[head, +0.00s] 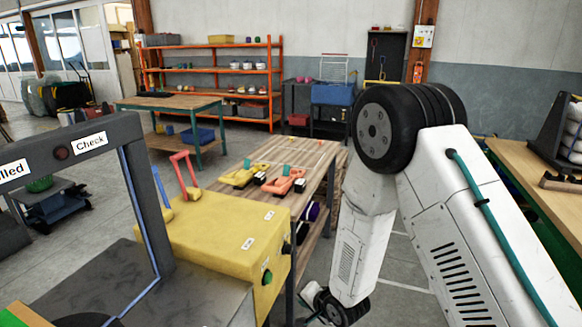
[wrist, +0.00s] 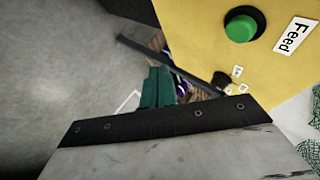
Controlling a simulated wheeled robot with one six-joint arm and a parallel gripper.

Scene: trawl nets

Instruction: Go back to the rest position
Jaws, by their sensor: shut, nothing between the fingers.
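My arm reaches down at the right of the head view, its wrist near the bottom edge beside the yellow machine (head: 215,240). In the wrist view my gripper (wrist: 157,84) shows as two teal fingers side by side, shut and empty. Beyond the fingertips are grey floor and part of a dark table leg. The yellow machine (wrist: 215,25) fills the upper right of the wrist view, close to the gripper, with a green button (wrist: 241,28) and a "Feed" label (wrist: 292,35).
A wooden table (head: 300,160) with yellow and orange tools stands behind the yellow machine. A grey frame (head: 75,145) with a "Check" label is at the left. A green-sided bench (head: 540,200) stands at the right. Orange shelves (head: 275,85) stand at the back. Open floor (wrist: 60,80) shows left.

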